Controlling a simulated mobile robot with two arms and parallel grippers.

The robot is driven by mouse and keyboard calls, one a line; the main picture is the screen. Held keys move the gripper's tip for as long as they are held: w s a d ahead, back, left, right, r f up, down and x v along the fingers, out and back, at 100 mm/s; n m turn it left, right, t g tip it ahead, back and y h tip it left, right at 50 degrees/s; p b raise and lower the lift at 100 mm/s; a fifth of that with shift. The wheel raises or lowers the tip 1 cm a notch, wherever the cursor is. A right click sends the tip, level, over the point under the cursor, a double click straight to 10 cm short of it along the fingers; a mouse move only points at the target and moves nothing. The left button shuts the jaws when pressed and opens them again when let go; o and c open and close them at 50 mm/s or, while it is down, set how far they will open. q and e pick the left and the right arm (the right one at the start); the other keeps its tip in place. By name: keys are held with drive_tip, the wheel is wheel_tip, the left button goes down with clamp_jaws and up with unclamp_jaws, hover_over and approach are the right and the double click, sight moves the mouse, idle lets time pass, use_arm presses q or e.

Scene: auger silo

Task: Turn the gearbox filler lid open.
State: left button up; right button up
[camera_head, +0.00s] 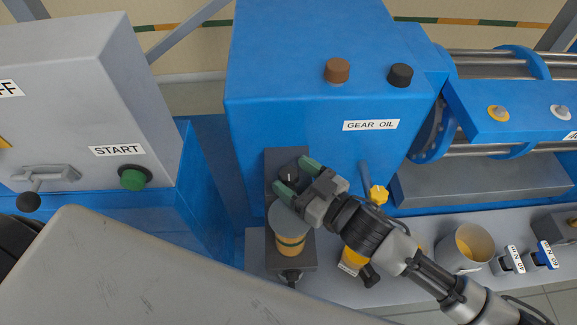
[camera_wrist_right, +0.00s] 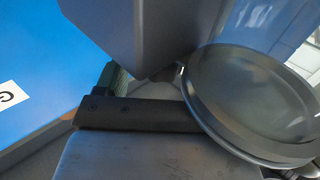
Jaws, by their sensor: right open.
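The blue gearbox (camera_head: 300,75) stands in the middle of the head view, with a GEAR OIL label (camera_head: 371,125) on its front. A brown cap (camera_head: 337,70) and a black cap (camera_head: 400,75) sit on its top; I cannot tell which is the filler lid. My right gripper (camera_head: 297,180) is open, in front of and below the box top, away from both caps. Its green fingertips are on either side of a small black knob on a dark upright bracket (camera_head: 286,157); contact cannot be told. My left gripper is out of view.
A round grey-topped jar (camera_head: 288,240) stands just below my right gripper; its disc shows close in the wrist view (camera_wrist_right: 255,105). A yellow knob (camera_head: 379,195) and an open cup (camera_head: 466,247) are to the right. A grey START cabinet (camera_head: 90,110) stands left.

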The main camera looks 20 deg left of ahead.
drive_tip(key=shift+x, duration=0.85)
drive_tip(key=shift+c, duration=0.3)
drive_tip(key=c, duration=1.2)
